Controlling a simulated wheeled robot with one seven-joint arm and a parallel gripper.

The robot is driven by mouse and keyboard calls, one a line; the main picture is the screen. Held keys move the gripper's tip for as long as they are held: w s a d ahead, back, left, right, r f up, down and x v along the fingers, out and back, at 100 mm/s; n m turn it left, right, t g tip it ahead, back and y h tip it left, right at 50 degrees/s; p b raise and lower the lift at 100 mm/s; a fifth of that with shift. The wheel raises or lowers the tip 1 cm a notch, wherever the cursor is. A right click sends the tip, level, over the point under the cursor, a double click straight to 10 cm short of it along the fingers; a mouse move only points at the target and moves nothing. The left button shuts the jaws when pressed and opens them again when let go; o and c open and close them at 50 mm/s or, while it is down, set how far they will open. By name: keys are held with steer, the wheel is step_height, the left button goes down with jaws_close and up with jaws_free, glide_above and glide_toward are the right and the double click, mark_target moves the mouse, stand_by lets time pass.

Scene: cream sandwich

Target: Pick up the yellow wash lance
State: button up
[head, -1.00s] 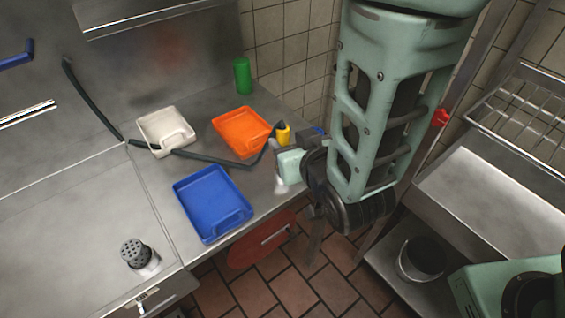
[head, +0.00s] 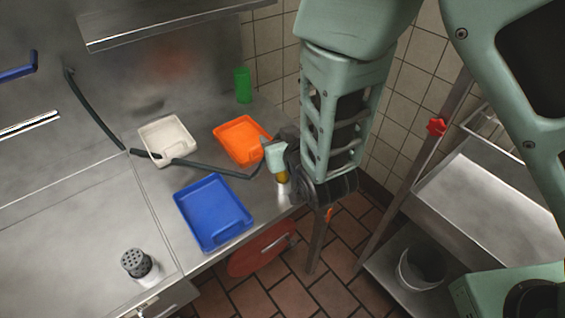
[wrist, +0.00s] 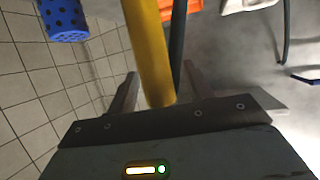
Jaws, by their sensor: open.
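The yellow wash lance (wrist: 149,50) is large in the wrist view, its near end reaching close to my gripper's palm. In the head view only a short yellow part (head: 282,178) shows beside my gripper (head: 276,160); the rest is hidden. My gripper is open in the wrist view (wrist: 160,75), with one finger on each side of the lance. I cannot tell whether either finger touches it. A dark hose (head: 205,167) runs from the wall across the counter towards the lance.
On the steel counter are a white tray (head: 167,126) under the hose, an orange tray (head: 240,128), a blue tray (head: 190,196), a green cylinder (head: 243,85) and a shaker (head: 135,258). A blue spotted cylinder (wrist: 63,22) is at upper left in the wrist view.

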jaws_close()
steer(key=shift+r, duration=0.1)
